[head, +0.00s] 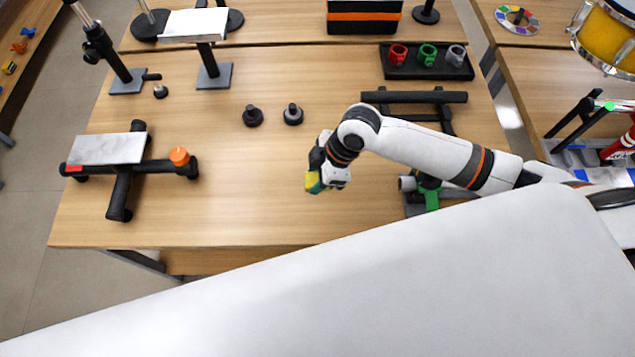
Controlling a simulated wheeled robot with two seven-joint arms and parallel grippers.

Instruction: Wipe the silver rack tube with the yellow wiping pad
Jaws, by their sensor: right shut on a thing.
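My right gripper (319,176) reaches in from the right and hangs over the middle of the table, near its front edge. It is shut on the yellow wiping pad (312,184), which shows a green part beside the yellow. The pad's height over the wood is hard to tell. A short silver-grey tube end (407,183) shows right of the gripper, beside a green clamp-like piece (431,195). My right arm hides part of that spot, so I cannot tell whether this is the rack tube. The pad is apart from it. My left gripper is not in view.
A black bar frame (415,97) stands behind my right arm. A black tray (425,72) holds red, green and grey cups. Two dark knobs (292,114) stand mid-table. A black stand with a grey plate (108,149) is at left. Bare wood lies left of the gripper.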

